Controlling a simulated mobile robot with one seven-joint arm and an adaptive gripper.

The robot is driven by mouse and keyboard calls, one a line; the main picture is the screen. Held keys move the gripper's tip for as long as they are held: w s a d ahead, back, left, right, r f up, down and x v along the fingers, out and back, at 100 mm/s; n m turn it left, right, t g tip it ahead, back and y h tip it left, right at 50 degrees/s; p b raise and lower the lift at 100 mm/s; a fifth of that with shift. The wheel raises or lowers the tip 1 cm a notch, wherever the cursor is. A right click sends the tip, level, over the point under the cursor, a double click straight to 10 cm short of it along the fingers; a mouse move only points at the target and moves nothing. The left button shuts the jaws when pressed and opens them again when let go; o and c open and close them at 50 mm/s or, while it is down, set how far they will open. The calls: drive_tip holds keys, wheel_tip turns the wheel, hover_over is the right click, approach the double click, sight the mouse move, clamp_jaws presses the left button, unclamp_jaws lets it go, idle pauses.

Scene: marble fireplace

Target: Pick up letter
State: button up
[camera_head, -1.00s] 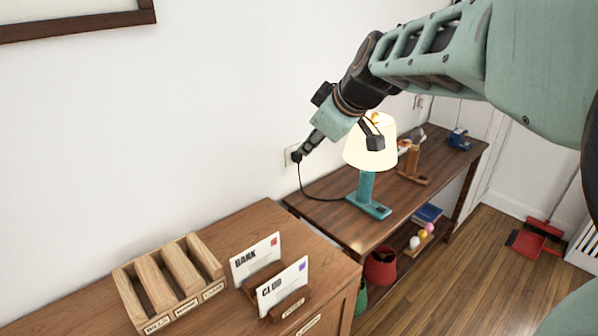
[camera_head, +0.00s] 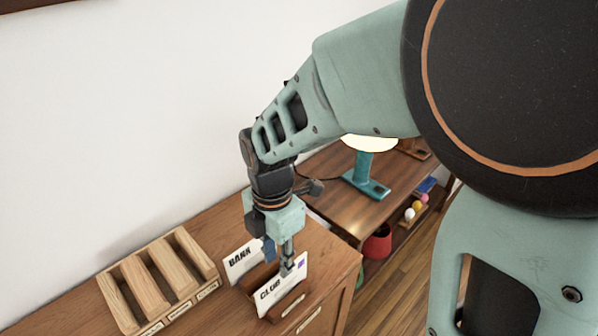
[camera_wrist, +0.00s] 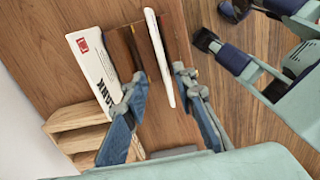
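A white envelope marked CLUB (camera_head: 268,296) stands upright in the front of a small wooden letter holder (camera_head: 292,304). A second envelope marked BANK (camera_head: 239,266) stands behind it. My gripper (camera_head: 280,260) points down at the CLUB envelope and partly covers both envelopes. In the wrist view my gripper (camera_wrist: 161,86) is open, with one finger on each side of the CLUB envelope's thin white edge (camera_wrist: 160,60). A gap shows between each finger and the envelope. The BANK envelope (camera_wrist: 94,66) lies outside the left finger.
A wooden sorter with labelled compartments (camera_head: 148,294) stands left of the holder on the wooden cabinet (camera_head: 335,262). It also shows in the wrist view (camera_wrist: 78,118). A lamp with a teal base (camera_head: 363,174) stands on the lower table at the right. The white wall is behind.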

hover_over(283, 286)
wheel_tip(283, 286, down, 4)
drive_tip(key=shift+w+f, duration=0.1)
drive_tip(key=shift+f, duration=0.05)
drive_tip(key=shift+w+f, duration=0.1)
drive_tip(key=shift+f, duration=0.45)
drive_tip(key=shift+c, duration=0.5)
clamp_jaws()
